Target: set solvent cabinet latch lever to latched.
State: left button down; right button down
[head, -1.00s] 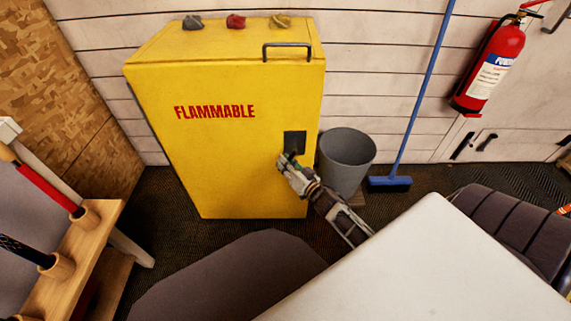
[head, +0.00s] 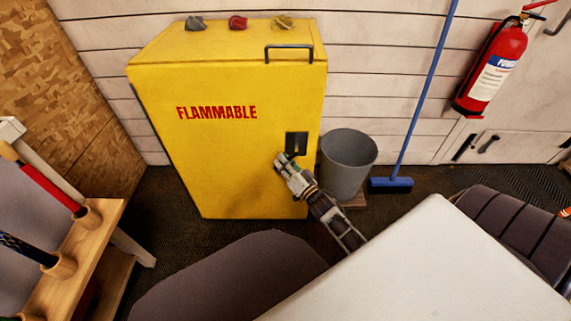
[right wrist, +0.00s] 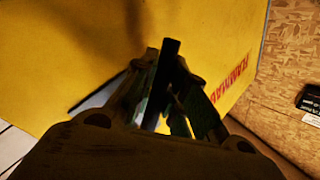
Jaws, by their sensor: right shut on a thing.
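The yellow cabinet (head: 235,165) stands against the wall with its front door shut and red "FLAMMABLE" lettering. A dark latch plate (head: 297,139) sits at the right edge of its front. My right gripper (head: 281,158) is at the lower left of this plate, close to the cabinet face. In the right wrist view, a dark bar, the latch lever (right wrist: 169,57), runs between the fingers of my right gripper (right wrist: 163,88), which are shut on it. In the head view the lever is mostly hidden by the gripper, so its exact angle is unclear. My left gripper is out of view.
A grey bin (head: 347,165) stands close to the right of the cabinet and my forearm. A blue broom (head: 390,184) leans farther right. A white tabletop (head: 430,265) fills the lower right. A wooden club rack (head: 78,255) is at the left.

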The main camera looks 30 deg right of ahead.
jog(key=m+t, duration=0.1)
jog(key=a+r+m+t, duration=0.1)
jog(key=m, duration=0.1)
jog(key=shift+w+r+h, duration=0.2)
jog(key=shift+w+h, duration=0.1)
jog(key=shift+h, duration=0.1)
jog(key=m, duration=0.1)
jog(key=r+m+h, duration=0.1)
jog(key=m+t, duration=0.1)
jog(key=shift+w+a+r+h, duration=0.15)
jog(key=shift+w+a+h, duration=0.05)
jog(key=shift+a+h, duration=0.1)
jog(key=shift+r+m+t+h, duration=0.5)
jog(key=shift+m+h, duration=0.1)
jog(key=shift+m, duration=0.5)
jog(key=m+h, duration=0.1)
jog(key=m, duration=0.1)
jog(key=shift+r+m+t+h, duration=0.3)
jog(key=shift+r+h, duration=0.1)
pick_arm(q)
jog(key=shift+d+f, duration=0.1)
pick_arm(e)
jog(key=shift+r+m+h, duration=0.2)
jog(key=shift+m+h, duration=0.2)
jog(key=shift+m, duration=0.1)
jog(key=c, duration=1.4)
grip_release()
jog(key=shift+c, duration=0.2)
jog(key=shift+a, duration=0.1)
